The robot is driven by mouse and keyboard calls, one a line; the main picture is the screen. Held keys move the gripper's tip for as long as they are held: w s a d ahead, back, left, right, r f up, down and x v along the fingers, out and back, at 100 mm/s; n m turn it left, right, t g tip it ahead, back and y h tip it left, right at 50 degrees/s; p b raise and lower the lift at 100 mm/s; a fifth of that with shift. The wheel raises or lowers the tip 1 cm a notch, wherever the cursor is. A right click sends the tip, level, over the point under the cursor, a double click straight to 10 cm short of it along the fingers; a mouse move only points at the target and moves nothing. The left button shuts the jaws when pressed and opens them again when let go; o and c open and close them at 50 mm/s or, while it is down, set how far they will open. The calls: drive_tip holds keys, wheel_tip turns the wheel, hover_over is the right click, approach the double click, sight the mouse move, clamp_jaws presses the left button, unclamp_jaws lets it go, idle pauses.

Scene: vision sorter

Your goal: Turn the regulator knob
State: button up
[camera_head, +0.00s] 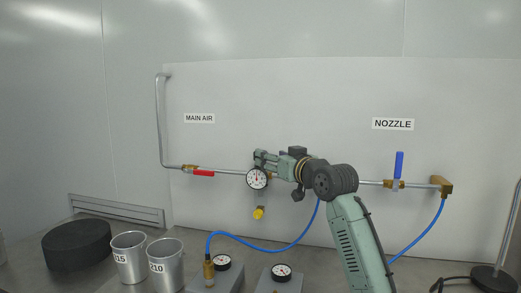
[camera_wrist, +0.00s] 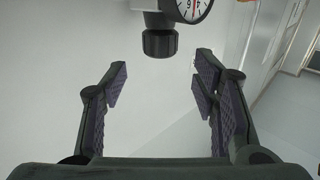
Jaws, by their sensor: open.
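The regulator knob (camera_wrist: 160,43) is a black ribbed cylinder at the top centre of the wrist view, below a grey regulator body that is cut off by the frame edge. A white dial gauge (camera_wrist: 192,8) with a red needle sits beside it. My gripper (camera_wrist: 160,76) is open and empty, its purple padded fingers spread apart. The knob lies just beyond the fingertips, roughly centred between them and apart from both. In the head view the gauge (camera_head: 257,179) shows on the wall pipe, with my gripper (camera_head: 262,158) close by it; the knob cannot be made out there.
A red-handled valve (camera_head: 203,173) sits left on the pipe, a blue-handled valve (camera_head: 399,166) right. A yellow fitting (camera_head: 258,212) is below the gauge. A blue hose (camera_head: 270,247) curves under my arm. Metal cups (camera_head: 130,258) and a black cylinder (camera_head: 77,245) stand on the bench.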

drive_tip(key=p+x, duration=0.2)
drive_tip(key=x, duration=0.4)
drive_tip(key=shift+r, duration=0.2)
drive_tip(key=shift+p+x, duration=0.3)
drive_tip(key=shift+x, duration=0.5)
drive_tip(key=shift+f, duration=0.15)
drive_tip(key=shift+c, duration=0.3)
drive_tip(key=c, duration=1.1)
drive_tip(key=shift+f+m+t+h+b, duration=0.1)
drive_tip(key=shift+m+t+h+b, duration=0.2)
drive_tip(key=shift+m+h+b, duration=0.15)
drive_tip(key=m+t+h+b, duration=0.1)
drive_tip(key=h, duration=0.2)
drive_tip(key=shift+a+m+b, duration=0.15)
drive_tip(key=shift+m+b, duration=0.1)
drive_tip(key=shift+b, duration=0.1)
drive_tip(key=shift+m+t+h+b, duration=0.3)
drive_tip(key=shift+m+h+b, duration=0.6)
drive_tip(key=shift+m+h, duration=1.05)
drive_tip(key=shift+h, duration=0.6)
